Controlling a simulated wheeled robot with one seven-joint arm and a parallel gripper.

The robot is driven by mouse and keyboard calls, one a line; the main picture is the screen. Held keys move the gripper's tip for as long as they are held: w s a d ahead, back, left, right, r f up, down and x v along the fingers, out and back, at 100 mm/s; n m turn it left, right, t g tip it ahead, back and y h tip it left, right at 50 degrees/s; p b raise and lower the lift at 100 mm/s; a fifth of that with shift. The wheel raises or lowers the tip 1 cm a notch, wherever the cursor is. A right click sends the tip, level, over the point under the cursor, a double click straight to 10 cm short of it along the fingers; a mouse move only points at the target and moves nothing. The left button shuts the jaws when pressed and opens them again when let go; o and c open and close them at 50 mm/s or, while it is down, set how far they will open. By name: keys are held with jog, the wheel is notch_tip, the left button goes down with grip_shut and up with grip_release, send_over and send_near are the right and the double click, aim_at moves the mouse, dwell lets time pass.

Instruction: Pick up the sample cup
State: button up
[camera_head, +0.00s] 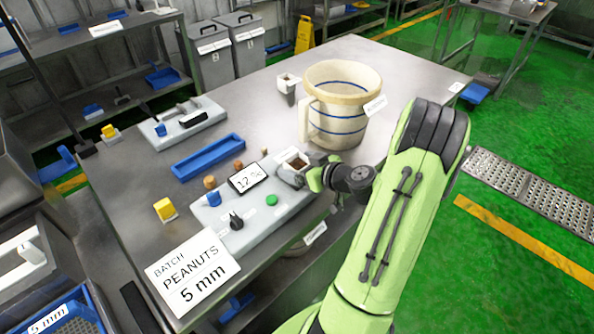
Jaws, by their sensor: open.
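A small square pale-rimmed cup (294,158) with brown contents is at the right end of the grey meter (262,222); it looks like the sample cup. My gripper (297,173) is open and right at this cup, coming in from the right. Its grey fingers and my wrist hide the cup's lower part. I cannot tell whether the fingers touch it, or whether the cup rests on the meter or just beside it. The meter's display (248,178) reads about 12 %.
A large cream jug (340,100) with blue stripes stands close behind my gripper. A blue tray (208,157) lies left of the meter, and a batch sign (193,272) reading "PEANUTS 5 mm" stands in front. The right rear tabletop is clear.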

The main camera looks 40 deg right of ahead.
jog(key=shift+x, duration=0.85)
jog(key=shift+s, duration=0.1)
jog(key=shift+c, duration=0.3)
jog(key=c, duration=1.2)
notch_tip(320, 180, up, 10)
jog(key=shift+r+p, duration=0.1)
jog(key=shift+p, duration=1)
